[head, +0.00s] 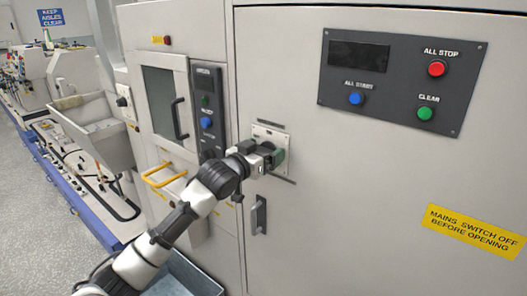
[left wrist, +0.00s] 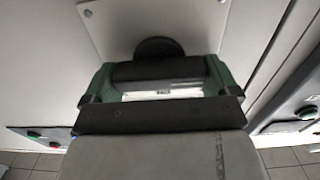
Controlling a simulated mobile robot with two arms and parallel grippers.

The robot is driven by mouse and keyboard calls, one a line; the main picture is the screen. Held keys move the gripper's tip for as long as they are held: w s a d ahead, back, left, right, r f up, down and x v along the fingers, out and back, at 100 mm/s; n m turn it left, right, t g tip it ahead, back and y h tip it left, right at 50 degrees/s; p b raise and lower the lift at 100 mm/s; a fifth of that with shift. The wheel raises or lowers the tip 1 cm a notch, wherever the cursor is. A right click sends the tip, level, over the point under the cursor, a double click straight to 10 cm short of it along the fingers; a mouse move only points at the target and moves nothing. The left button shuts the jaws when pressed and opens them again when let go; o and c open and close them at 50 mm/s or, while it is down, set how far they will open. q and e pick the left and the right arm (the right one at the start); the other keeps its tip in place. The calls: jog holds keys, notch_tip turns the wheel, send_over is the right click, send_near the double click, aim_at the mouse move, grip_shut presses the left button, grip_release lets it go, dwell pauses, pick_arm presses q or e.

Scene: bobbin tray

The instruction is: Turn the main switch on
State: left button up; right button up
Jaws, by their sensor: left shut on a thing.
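The main switch is on a light plate (head: 268,134) on the grey cabinet door. In the left wrist view the plate (left wrist: 112,28) carries a black round hub (left wrist: 158,47) and a dark bar-shaped handle (left wrist: 160,72). My left gripper (head: 271,157) is at the switch and covers most of it in the head view. In the left wrist view its green fingers (left wrist: 160,78) are at the two ends of the handle, shut on it. The markings for the switch positions are hidden or too small to read. My right gripper is not in view.
A dark panel (head: 400,110) with red, blue and green buttons is at the upper right. A door handle (head: 259,215) sits below the switch, and a yellow warning label (head: 473,231) is at the right. A blue-grey bin (head: 190,278) stands below my arm.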

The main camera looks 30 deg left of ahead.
pick_arm(q)
jog(key=shift+m, duration=0.7)
jog(key=shift+m+p, duration=0.35)
jog(key=shift+m, duration=0.35)
jog(key=m, duration=0.2)
jog(key=m+p, duration=0.1)
jog(key=m, duration=0.3)
jog(key=shift+d+p, duration=0.25)
jog(key=shift+p, duration=0.05)
jog(key=m+p, duration=0.1)
jog(key=m, duration=0.3)
jog(key=shift+d+f+m, duration=0.1)
jog(key=shift+f+m, duration=0.05)
jog(key=shift+m, duration=0.25)
jog(key=shift+f+m+p, duration=0.2)
jog(key=shift+m+p, duration=0.2)
jog(key=shift+m, duration=1.8)
